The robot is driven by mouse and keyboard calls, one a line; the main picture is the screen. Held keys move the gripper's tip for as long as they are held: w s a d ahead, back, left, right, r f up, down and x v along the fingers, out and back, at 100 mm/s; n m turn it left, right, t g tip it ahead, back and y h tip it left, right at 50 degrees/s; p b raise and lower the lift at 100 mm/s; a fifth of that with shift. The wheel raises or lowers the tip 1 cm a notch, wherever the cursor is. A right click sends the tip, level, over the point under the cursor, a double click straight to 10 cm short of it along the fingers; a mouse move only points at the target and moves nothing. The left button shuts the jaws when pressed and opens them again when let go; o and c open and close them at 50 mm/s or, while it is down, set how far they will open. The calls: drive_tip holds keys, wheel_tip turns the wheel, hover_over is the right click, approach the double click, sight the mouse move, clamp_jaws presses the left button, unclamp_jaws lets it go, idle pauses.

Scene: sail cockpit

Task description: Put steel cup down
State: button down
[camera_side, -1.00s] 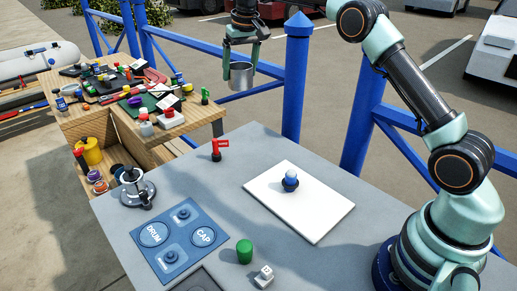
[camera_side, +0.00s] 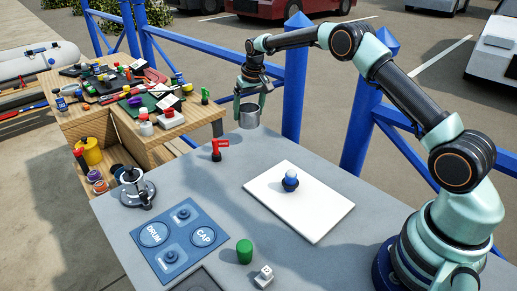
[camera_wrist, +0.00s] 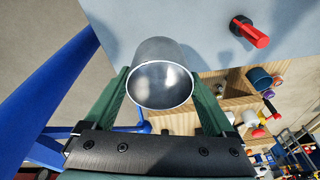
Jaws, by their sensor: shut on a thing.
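The steel cup (camera_side: 249,116) is a shiny grey cylinder at the far edge of the grey table (camera_side: 310,256). My gripper (camera_side: 249,105) is shut on it, with a finger on each side. In the wrist view the cup (camera_wrist: 160,82) sits between my green gripper fingers (camera_wrist: 160,95), its round opening facing the camera. The cup looks upright in the side view. I cannot tell whether its base touches the table top or hangs just above it.
A white board (camera_side: 300,215) holds a small blue-topped object (camera_side: 290,180). A blue DRUM and CAP panel (camera_side: 178,240), a winch-like drum (camera_side: 137,188) and a green cylinder (camera_side: 244,251) are nearer. Blue posts (camera_side: 294,85) stand behind.

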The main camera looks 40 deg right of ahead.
drive_tip(key=shift+s+x, duration=0.2)
drive_tip(key=shift+x, duration=0.85)
drive_tip(key=shift+s+x, duration=0.25)
drive_tip(key=shift+x, duration=0.8)
drive_tip(key=shift+s+x, duration=0.2)
drive_tip(key=shift+x, duration=0.9)
drive_tip(key=shift+a+f, duration=0.1)
drive_tip(key=shift+f, duration=0.05)
unclamp_jaws()
drive_tip(key=shift+f, duration=0.15)
drive_tip(key=s+a+v, duration=0.1)
drive_tip(key=v, duration=0.9)
drive_tip(key=s+a+f+v, duration=0.1)
drive_tip(key=s+v, duration=0.1)
drive_tip(key=v, duration=0.9)
drive_tip(key=s+a+r+n+t, duration=0.25)
drive_tip(key=s+r, duration=0.35)
drive_tip(key=s, duration=0.3)
drive_tip(key=s+a+f, duration=0.1)
drive_tip(key=s+a, duration=0.1)
drive_tip(key=s, duration=0.5)
drive_tip(key=s+a+f, duration=0.1)
drive_tip(key=s+f, duration=0.1)
drive_tip(key=s, duration=0.6)
drive_tip(key=shift+s+a+n+t, duration=0.35)
drive_tip(key=shift+a+n, duration=0.05)
drive_tip(key=shift+n, duration=0.05)
